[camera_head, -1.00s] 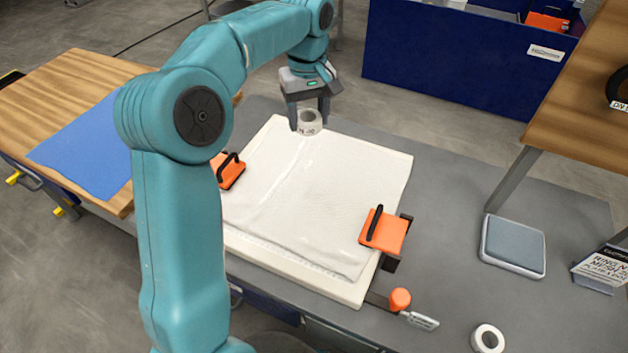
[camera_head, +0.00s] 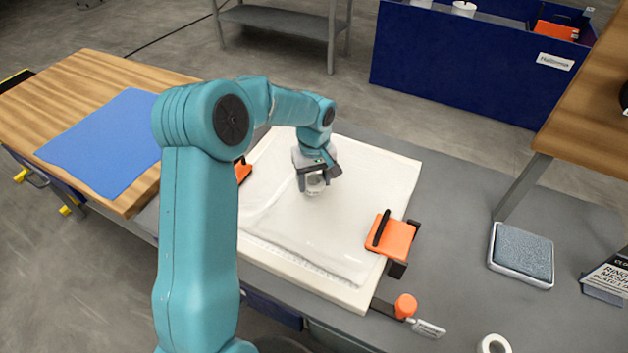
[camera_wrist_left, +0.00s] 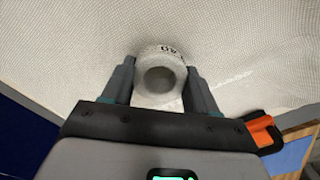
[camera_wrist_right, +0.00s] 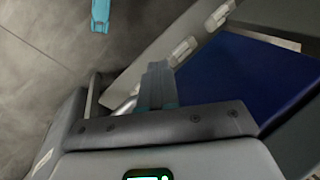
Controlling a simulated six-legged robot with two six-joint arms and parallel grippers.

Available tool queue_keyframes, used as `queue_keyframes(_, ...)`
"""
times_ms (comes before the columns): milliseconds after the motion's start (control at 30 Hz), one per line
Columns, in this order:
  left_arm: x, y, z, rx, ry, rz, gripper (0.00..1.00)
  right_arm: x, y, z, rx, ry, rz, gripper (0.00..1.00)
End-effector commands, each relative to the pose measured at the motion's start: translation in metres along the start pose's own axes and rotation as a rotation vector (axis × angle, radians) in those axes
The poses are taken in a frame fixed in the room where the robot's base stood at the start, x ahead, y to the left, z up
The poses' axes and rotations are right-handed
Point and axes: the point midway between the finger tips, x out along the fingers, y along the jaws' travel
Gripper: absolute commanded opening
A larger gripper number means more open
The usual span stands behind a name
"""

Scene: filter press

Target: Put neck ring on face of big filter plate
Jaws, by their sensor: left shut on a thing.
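The white neck ring (camera_head: 315,185) is between the fingers of my left gripper (camera_head: 318,186), over the middle of the big filter plate (camera_head: 385,170). In the left wrist view the ring (camera_wrist_left: 160,76) has dark marks on its side and sits between both fingers of the left gripper (camera_wrist_left: 160,88). The plate is pale and covered by a white cloth (camera_head: 300,235). I cannot tell whether the ring touches the cloth. My right gripper (camera_wrist_right: 157,75) shows only in its own wrist view, with its fingers together and nothing visible between them.
Orange clamps (camera_head: 393,235) grip the plate's edges. An orange knob (camera_head: 405,307), a grey pad in a tray (camera_head: 522,255), a printed card (camera_head: 607,277) and another white ring (camera_head: 494,345) are at the right. A blue cloth (camera_head: 105,140) lies on the wooden table at the left.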

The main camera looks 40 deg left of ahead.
Motion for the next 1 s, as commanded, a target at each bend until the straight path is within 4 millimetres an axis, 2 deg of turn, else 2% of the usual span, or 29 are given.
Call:
queue_keyframes(100,0.01,0.0,-0.001,-0.002,0.0,0.001,0.28,-0.001,0.0,0.0,0.0,0.0,0.0,0.0)
queue_keyframes(333,0.01,0.0,-0.001,-0.001,0.0,0.001,0.28,0.0,0.0,0.0,0.0,0.0,0.0,0.0)
queue_keyframes(833,0.024,0.0,0.001,0.0,-0.004,-0.003,0.28,0.011,0.004,0.0,0.0,0.0,0.0,0.0)
queue_keyframes(867,0.025,-0.001,0.001,0.0,-0.005,-0.003,0.65,0.011,0.004,0.0,0.0,0.0,0.0,0.0)
queue_keyframes(900,0.025,-0.001,0.002,0.0,-0.007,-0.004,0.78,0.011,0.004,0.0,0.0,0.0,0.0,0.0)
queue_keyframes(933,0.026,-0.001,0.002,0.0,-0.007,-0.005,0.84,0.011,0.004,0.0,0.0,0.0,0.0,0.0)
queue_keyframes(1000,0.026,-0.001,0.002,0.0,-0.009,-0.007,0.84,0.011,0.004,0.0,0.0,0.0,0.0,0.0)
